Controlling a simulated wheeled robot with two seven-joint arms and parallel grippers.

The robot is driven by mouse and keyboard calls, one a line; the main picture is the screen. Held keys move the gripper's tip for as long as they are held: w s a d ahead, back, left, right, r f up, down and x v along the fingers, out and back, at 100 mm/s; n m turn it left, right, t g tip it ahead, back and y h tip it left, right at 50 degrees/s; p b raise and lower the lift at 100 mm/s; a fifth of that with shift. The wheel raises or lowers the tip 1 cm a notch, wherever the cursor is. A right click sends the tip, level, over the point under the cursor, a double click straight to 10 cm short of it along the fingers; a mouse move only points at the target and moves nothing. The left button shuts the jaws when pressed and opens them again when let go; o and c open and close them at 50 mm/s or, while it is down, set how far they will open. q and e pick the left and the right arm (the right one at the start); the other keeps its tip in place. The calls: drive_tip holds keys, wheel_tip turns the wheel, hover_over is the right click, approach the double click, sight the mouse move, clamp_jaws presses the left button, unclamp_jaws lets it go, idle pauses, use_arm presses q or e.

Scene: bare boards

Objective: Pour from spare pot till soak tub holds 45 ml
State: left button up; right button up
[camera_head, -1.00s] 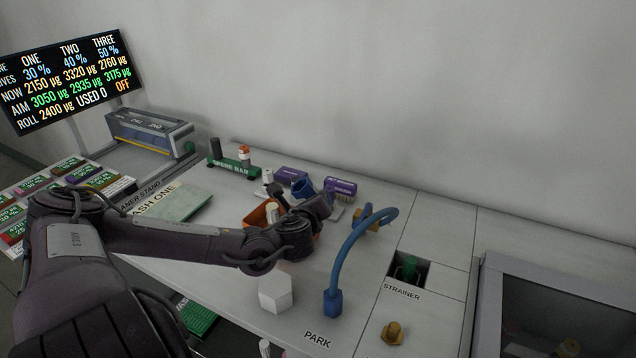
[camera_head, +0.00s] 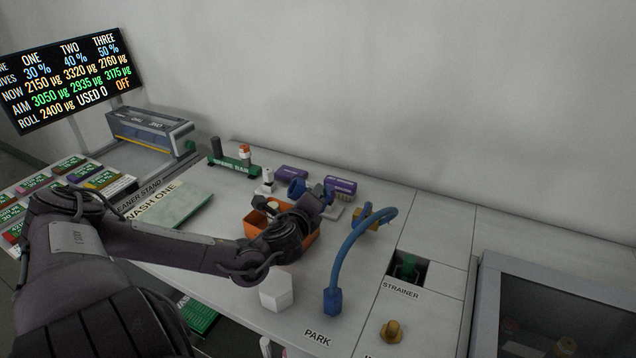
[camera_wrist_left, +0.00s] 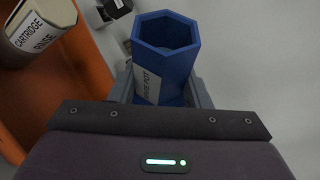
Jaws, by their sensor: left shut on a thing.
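My left gripper (camera_head: 308,195) is shut on a blue six-sided pot (camera_head: 296,187). In the left wrist view, the pot (camera_wrist_left: 166,45) stands between the fingers (camera_wrist_left: 160,92), its open mouth towards the camera. Its white label is partly hidden; only an ending like "E POT" reads. I cannot tell whether liquid is inside. In the head view the pot looks tilted, above the back of an orange open container (camera_head: 255,218). The orange wall (camera_wrist_left: 88,60) is left of the pot in the wrist view. No readable label marks a soak tub. My right gripper is out of view.
A container labelled "CARTRIDGE RINSE" (camera_wrist_left: 38,30) is at the orange container. A blue curved spout (camera_head: 345,255) rises right of my arm. A white block (camera_head: 277,290) sits in front. Purple boxes (camera_head: 341,187) stand behind. The board (camera_head: 68,80) reads "USED 0".

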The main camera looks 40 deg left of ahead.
use_arm(q)
drive_tip(key=shift+f+n+t, duration=0.3)
drive_tip(key=shift+n, duration=0.2)
drive_tip(key=shift+r+n+p, duration=0.4)
drive_tip(key=shift+n+p, duration=0.1)
drive_tip(key=shift+p, duration=0.15)
drive_tip(key=shift+t, duration=0.4)
drive_tip(key=shift+r+p, duration=0.1)
drive_tip(key=shift+p, duration=0.2)
drive_tip(key=shift+n, duration=0.3)
drive_tip(key=shift+p, duration=0.35)
drive_tip(key=shift+a, duration=0.1)
